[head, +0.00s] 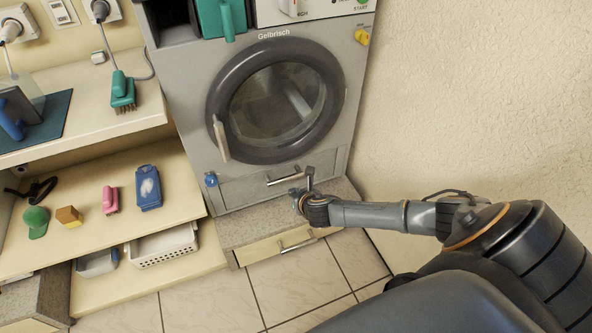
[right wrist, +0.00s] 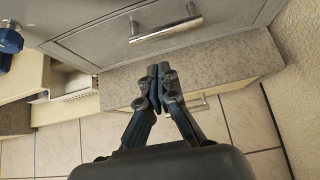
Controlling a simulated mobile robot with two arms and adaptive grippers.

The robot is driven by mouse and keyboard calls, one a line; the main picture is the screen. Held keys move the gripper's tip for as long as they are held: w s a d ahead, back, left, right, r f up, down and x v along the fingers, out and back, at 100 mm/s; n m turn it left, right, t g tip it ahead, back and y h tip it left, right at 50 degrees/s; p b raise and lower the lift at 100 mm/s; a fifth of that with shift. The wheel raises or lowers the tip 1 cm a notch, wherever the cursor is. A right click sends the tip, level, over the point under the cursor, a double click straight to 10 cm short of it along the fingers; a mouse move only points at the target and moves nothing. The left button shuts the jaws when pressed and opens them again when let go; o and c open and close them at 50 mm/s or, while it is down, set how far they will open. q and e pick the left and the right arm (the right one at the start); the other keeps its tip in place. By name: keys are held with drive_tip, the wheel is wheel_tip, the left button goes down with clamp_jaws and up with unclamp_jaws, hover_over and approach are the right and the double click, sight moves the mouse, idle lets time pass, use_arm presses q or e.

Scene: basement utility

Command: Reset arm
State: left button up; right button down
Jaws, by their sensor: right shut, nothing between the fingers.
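My right arm reaches in from the right in the head view. Its gripper (head: 304,190) is in front of the lower panel of the front-loading machine (head: 196,120), near the panel's metal handle (head: 284,179). In the right wrist view the gripper (right wrist: 159,72) has its fingers together with nothing between them. There the panel handle (right wrist: 166,29) is ahead of and above the fingertips, apart from them in the picture. The machine's round door (head: 222,90) looks closed. My left gripper is not in view.
A speckled plinth (head: 240,231) with a drawer handle (head: 297,246) is under the machine. Shelves on the left hold a green cap (head: 36,222), a pink brush (head: 110,200), a blue item (head: 148,188) and a white basket (head: 163,246). The tiled floor (head: 210,302) is clear.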

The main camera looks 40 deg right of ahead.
drive_tip(key=shift+s+a+r, duration=0.1)
drive_tip(key=shift+s+r, duration=0.35)
drive_tip(key=shift+s, duration=0.05)
drive_tip(key=shift+f, duration=0.1)
